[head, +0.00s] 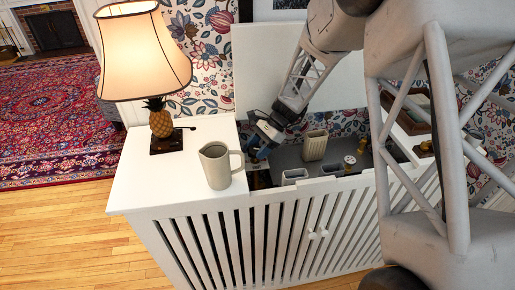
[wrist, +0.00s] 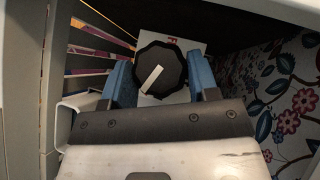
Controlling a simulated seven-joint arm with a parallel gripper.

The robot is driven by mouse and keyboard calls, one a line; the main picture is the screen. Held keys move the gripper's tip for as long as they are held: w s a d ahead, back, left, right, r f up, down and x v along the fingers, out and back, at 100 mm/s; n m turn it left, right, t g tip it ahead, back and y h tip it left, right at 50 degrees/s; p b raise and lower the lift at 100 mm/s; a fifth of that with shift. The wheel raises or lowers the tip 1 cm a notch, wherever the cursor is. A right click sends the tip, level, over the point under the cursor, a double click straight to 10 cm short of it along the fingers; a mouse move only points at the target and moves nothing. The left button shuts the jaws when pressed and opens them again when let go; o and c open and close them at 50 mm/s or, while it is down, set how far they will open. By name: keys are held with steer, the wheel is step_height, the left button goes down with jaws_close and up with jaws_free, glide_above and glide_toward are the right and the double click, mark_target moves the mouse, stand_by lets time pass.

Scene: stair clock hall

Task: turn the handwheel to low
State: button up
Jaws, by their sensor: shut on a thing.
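The handwheel (wrist: 170,62) is a black, many-sided knob in the wrist view, with a white pointer bar (wrist: 151,80) slanting from lower left to upper right. Behind it is a white plate (wrist: 192,44) with a red marking at its top edge, mostly covered by the wheel; I cannot read it. My gripper (wrist: 159,76) has its two blue fingers on either side of the wheel, shut on it. In the head view my gripper (head: 264,140) reaches down inside the opening of the white cabinet, and the handwheel is hidden there.
The white slatted cabinet (head: 180,205) has its lid (head: 262,70) raised. A lamp (head: 161,118) and a pitcher (head: 216,167) stand on its left top, the pitcher close to my gripper. A ribbed beige container (head: 314,146) and other small items stand inside, to the right.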

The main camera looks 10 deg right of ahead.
mark_target(257, 147)
stand_by(0.4)
steer(key=o, duration=0.9)
steer(key=shift+r, duration=0.85)
step_height(257, 147, up, 2)
steer(key=shift+r, duration=0.1)
steer(key=s+d+r, duration=0.1)
steer(key=s, duration=1.5)
steer(key=shift+d, duration=0.15)
steer(key=shift+c, duration=0.9)
steer(key=shift+r+n, duration=0.1)
steer(key=shift+n, duration=0.3)
steer(key=shift+c, duration=0.5)
